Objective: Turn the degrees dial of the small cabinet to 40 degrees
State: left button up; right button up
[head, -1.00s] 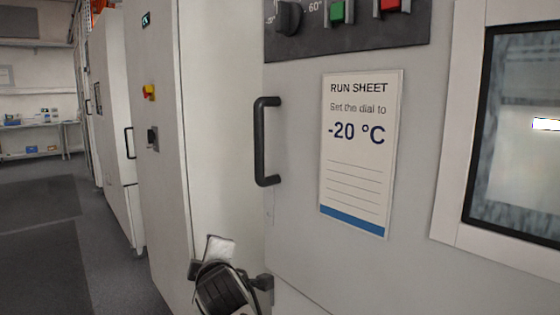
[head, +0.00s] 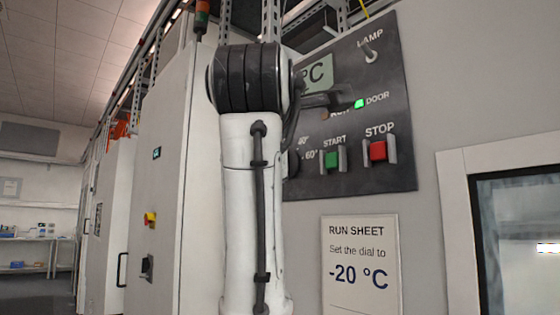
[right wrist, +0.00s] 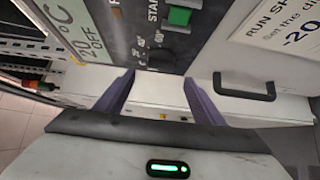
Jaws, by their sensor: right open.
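The small cabinet's dark control panel (head: 395,110) fills the upper middle of the head view. Its degrees dial (head: 293,163) is a black knob mostly hidden behind my arm, with marks for 40° and 60° beside it. In the right wrist view the dial (right wrist: 158,54) is dark on dark beyond my fingertips, so its pointer cannot be read. My right gripper (right wrist: 159,80) is open and empty, its two purple-grey fingers apart and pointing toward the panel near the dial. Contact with the dial is not visible. My left gripper is not in view.
A run sheet (head: 360,265) below reads -20 °C. A black door handle (right wrist: 245,90) sticks out. A window is at right.

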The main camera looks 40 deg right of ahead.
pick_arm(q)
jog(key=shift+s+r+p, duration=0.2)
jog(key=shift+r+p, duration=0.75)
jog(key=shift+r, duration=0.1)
pick_arm(e)
jog(key=x, duration=0.8)
jog(key=shift+w, duration=0.25)
jog(key=shift+d, duration=0.15)
